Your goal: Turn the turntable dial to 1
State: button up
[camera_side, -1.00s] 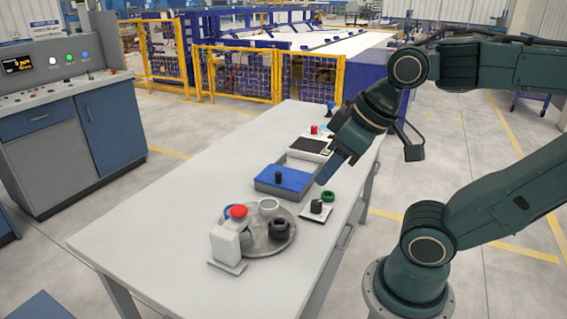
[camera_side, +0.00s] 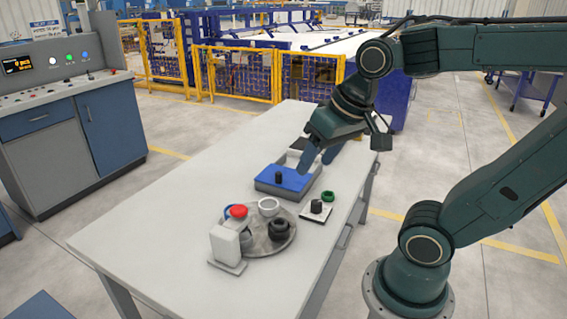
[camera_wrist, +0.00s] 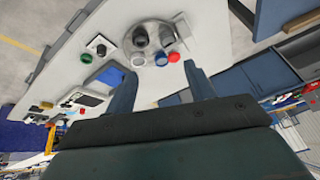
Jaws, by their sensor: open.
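The knob also shows in the wrist view (camera_wrist: 101,48). My gripper (camera_side: 320,160) is open and empty, above the table beyond the dial, touching nothing; its fingers also show in the wrist view (camera_wrist: 160,72).
A white post (camera_side: 225,243) and a red piece (camera_side: 238,211) are at the turntable's left side. The table's (camera_side: 160,230) left part is clear. A control console (camera_side: 70,120) stands beyond the left edge.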

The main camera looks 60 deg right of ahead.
jog(key=w+d+f+m+g, duration=0.2)
jog(key=w+d+m, duration=0.3)
jog(key=m, duration=0.2)
jog(key=m+g, duration=0.3)
jog(key=m, duration=1.5)
send_over(317, 202)
notch_tip(317, 202, down, 13)
jog(key=shift+f+y, duration=0.15)
jog(key=shift+y, duration=0.15)
jog(key=shift+f, duration=0.15)
jog(key=shift+f, duration=6.7)
jog(key=c, duration=1)
